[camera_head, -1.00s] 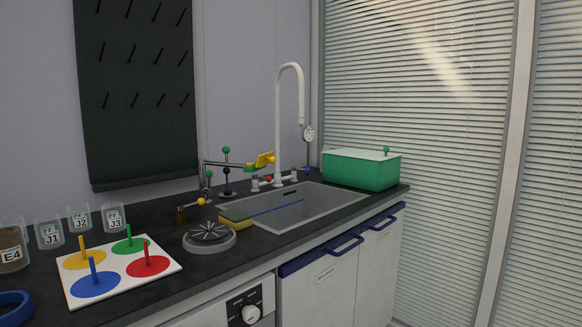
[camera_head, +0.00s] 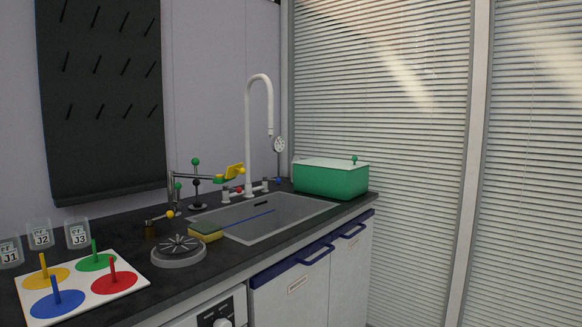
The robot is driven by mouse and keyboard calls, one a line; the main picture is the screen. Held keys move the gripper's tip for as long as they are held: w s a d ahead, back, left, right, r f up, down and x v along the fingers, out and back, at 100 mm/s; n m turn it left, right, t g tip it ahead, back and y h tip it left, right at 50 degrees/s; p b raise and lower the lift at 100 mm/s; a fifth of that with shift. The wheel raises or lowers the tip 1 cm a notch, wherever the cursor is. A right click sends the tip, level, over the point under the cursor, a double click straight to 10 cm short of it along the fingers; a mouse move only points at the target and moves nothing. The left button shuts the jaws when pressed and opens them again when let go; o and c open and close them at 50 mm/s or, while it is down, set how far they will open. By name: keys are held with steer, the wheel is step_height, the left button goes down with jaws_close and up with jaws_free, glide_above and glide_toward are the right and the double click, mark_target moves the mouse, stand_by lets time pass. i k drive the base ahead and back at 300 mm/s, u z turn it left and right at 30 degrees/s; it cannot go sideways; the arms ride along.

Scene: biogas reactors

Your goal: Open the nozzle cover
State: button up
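No part is plainly marked as the nozzle cover. A jointed metal arm (camera_head: 197,175) stands behind the sink's left side, with a yellow piece (camera_head: 234,170) and a yellow ball at its tip. A short brass-coloured fitting (camera_head: 151,229) with a yellow ball knob (camera_head: 170,214) stands on the counter nearer to me. A round grey slotted disc (camera_head: 178,250) sits in front of it. A white gooseneck tap (camera_head: 249,130) rises behind the sink. My gripper is not in view.
The sink (camera_head: 262,228) is set into the dark counter, with a sponge (camera_head: 205,231) at its left edge. A green box (camera_head: 330,180) stands at the right end. A white peg board (camera_head: 130,285) and labelled beakers (camera_head: 40,236) are at left. Blue-handled cupboards (camera_head: 300,292) are below.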

mark_target(234, 171)
steer(key=z, duration=0.1)
steer(key=i, duration=0.9)
steer(key=u, duration=0.3)
